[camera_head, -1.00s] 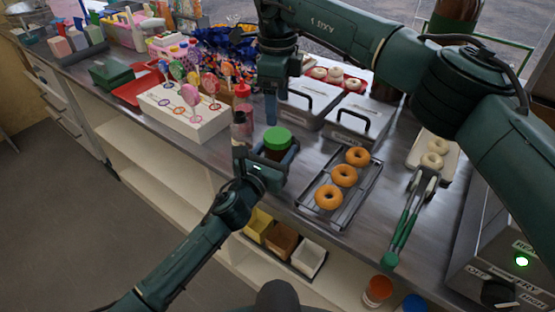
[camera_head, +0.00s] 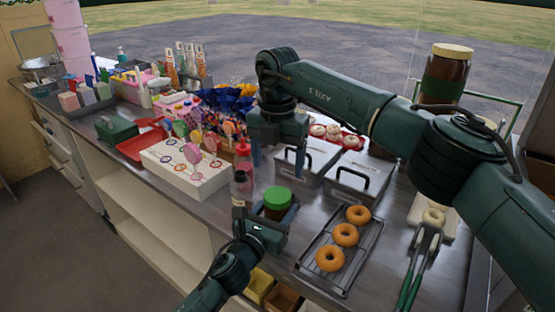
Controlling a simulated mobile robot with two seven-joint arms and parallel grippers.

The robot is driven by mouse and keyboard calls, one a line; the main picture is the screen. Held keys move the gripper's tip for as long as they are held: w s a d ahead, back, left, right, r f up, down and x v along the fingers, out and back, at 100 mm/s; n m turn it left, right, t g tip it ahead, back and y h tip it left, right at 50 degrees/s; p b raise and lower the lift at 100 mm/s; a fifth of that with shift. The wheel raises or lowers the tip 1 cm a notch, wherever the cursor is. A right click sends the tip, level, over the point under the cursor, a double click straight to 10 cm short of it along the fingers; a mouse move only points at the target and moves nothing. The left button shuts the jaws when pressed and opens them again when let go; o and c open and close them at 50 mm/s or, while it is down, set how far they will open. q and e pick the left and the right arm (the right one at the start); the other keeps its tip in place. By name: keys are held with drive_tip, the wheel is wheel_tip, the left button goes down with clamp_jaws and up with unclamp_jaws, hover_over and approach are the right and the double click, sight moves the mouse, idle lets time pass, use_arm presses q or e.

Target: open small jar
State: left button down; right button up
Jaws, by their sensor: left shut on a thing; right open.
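The small jar (camera_head: 277,204) has a green lid (camera_head: 278,196) and dark contents, and stands upright near the counter's front edge. The lid is on the jar. My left gripper (camera_head: 268,214) is shut on the jar from the front, with fingers on both sides of its body. My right gripper (camera_head: 281,160) is open and empty, pointing down behind and above the jar. Its fingertips are apart from the lid. The lower part of the jar is partly hidden by my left gripper.
A bottle with a red cap (camera_head: 242,172) stands close left of the jar. A rack of donuts (camera_head: 326,272) lies to the right. Lidded metal bins (camera_head: 357,180) stand behind. A white lollipop stand (camera_head: 185,180) is at left. A large jar (camera_head: 444,75) stands at the back right.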

sight(277, 195)
drive_tip(key=m, duration=0.6)
drive_tip(key=shift+m, duration=0.3)
drive_tip(key=shift+f, duration=4)
